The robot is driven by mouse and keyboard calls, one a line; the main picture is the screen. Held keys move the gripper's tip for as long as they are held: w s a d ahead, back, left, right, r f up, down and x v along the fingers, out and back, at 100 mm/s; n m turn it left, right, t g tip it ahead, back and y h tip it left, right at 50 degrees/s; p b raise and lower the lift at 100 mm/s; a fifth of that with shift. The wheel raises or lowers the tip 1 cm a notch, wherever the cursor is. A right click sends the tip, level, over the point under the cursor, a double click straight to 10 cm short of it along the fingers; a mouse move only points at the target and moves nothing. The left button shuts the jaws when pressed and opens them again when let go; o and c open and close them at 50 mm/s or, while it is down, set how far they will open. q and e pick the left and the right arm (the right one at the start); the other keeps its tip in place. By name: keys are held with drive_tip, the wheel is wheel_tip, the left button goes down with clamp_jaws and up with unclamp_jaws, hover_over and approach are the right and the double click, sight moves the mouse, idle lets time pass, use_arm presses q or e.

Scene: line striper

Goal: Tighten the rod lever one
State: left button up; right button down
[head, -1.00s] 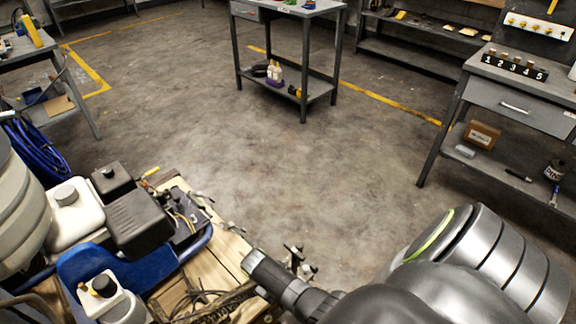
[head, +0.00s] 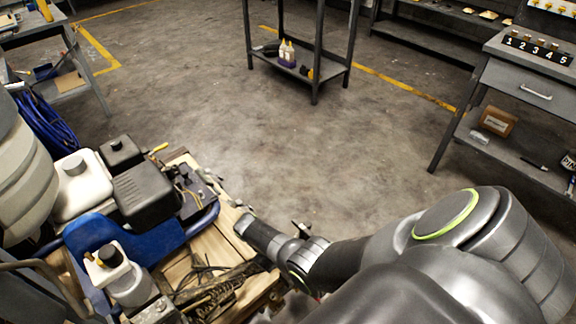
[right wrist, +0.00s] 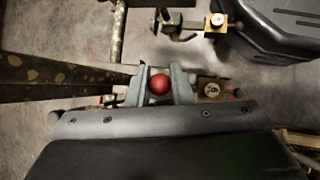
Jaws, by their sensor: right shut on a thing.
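In the right wrist view my right gripper (right wrist: 160,86) is shut on a red ball knob (right wrist: 159,84), which sits between its two grey fingers. A brass block with a round number tag (right wrist: 211,90) is just right of the fingers; I cannot read the digit surely. A second tagged brass block (right wrist: 217,21) is farther up. In the head view my right arm reaches in from the lower right to the line striper (head: 185,226); its fingers and the knob cannot be made out there. My left gripper is not in view.
The striper carries a black box (head: 146,194), a white container (head: 80,188) and a blue frame (head: 100,236). A bench with numbered tags (head: 538,48) stands at the right, a grey shelf table (head: 300,66) at the back. The concrete floor between is clear.

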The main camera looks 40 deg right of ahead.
drive_tip(key=c, duration=1.3)
unclamp_jaws()
drive_tip(key=p+v, duration=0.2)
drive_tip(key=v, duration=1.5)
drive_tip(key=shift+a+r, duration=0.1)
drive_tip(key=shift+r, duration=0.05)
